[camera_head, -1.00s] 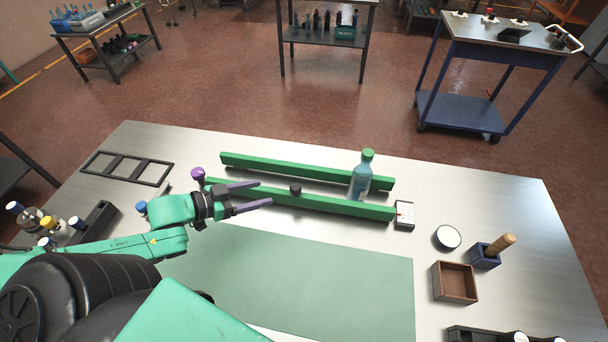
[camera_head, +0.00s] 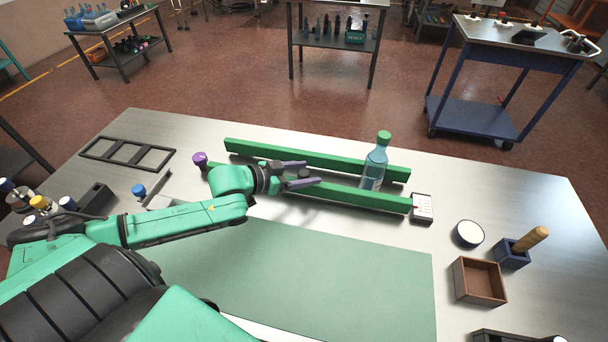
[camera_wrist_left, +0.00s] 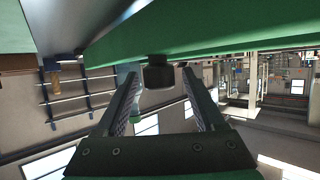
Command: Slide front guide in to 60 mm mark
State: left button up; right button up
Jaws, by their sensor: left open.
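The front guide (camera_head: 350,196) is the nearer of two long green bars on the steel table. A black knob (camera_head: 304,175) stands on it, left of its middle. The rear guide (camera_head: 310,158) runs behind, roughly parallel. A clear bottle with a green cap (camera_head: 374,168) stands upright between the bars near their right end. My left gripper (camera_head: 309,173) is open, its fingers on either side of the knob. In the left wrist view the knob (camera_wrist_left: 159,72) shows between the fingertips, with a gap on each side. A white scale card (camera_head: 422,207) lies at the front guide's right end; its marks are unreadable.
A green mat (camera_head: 330,265) covers the table in front. A white round lid (camera_head: 468,233), a brown tray (camera_head: 480,281) and a blue holder (camera_head: 512,253) are on the right. A purple knob (camera_head: 200,160) and a black frame (camera_head: 128,152) are on the left.

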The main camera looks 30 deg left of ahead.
pick_arm(q)
jog(key=shift+s, duration=0.1)
grip_shut()
dwell(1.3)
